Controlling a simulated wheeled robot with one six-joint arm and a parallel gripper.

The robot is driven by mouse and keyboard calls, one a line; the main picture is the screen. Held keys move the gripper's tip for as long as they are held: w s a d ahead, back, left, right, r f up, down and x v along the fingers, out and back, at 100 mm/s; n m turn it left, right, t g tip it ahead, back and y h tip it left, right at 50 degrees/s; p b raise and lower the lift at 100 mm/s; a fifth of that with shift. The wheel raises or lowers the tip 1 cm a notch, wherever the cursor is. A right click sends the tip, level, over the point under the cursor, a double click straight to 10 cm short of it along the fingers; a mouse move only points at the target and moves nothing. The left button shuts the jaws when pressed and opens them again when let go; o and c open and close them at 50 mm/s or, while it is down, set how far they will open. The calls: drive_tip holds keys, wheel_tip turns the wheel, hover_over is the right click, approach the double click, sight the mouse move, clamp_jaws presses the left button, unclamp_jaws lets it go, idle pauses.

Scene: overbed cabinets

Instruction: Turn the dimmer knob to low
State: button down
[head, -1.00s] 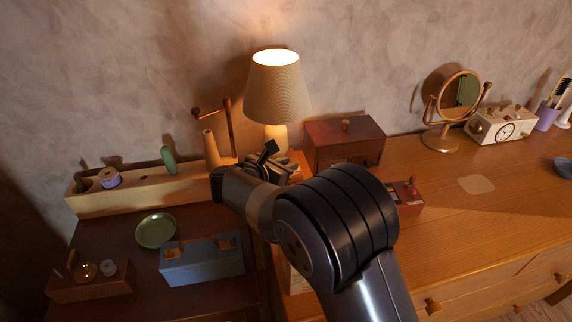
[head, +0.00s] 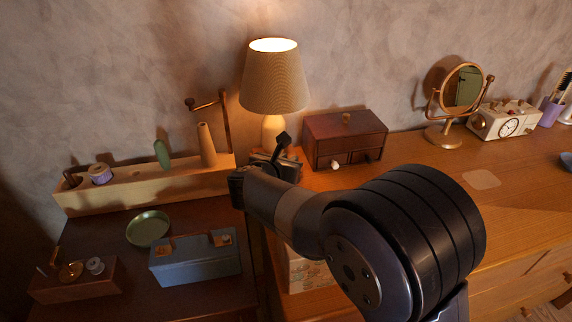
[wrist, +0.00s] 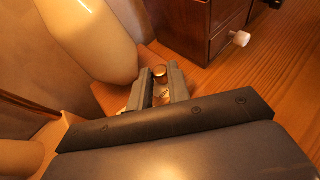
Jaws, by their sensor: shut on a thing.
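The dimmer knob (wrist: 160,71) shows in the wrist view as a small round brass-coloured cap between the tips of my gripper (wrist: 161,82). My gripper is shut on it, with one finger on each side. Its pointer or setting cannot be made out. The lamp (head: 273,85) stands lit just behind my gripper (head: 277,158) in the head view. Its cream base (wrist: 92,38) fills the upper left of the wrist view. In the head view my gripper and wrist hide the knob.
A dark red drawer box (head: 346,136) with a white knob (head: 335,166) stands close to the right. A wooden rack (head: 140,185), a green dish (head: 149,229) and a blue box (head: 195,258) lie left. A mirror (head: 462,92) and clock radio (head: 503,121) stand far right.

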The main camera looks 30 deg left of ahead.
drive_tip(key=c, duration=1.6)
unclamp_jaws()
drive_tip(key=v, duration=1)
drive_tip(key=shift+s+r+p, duration=0.2)
drive_tip(key=shift+s+p, duration=0.15)
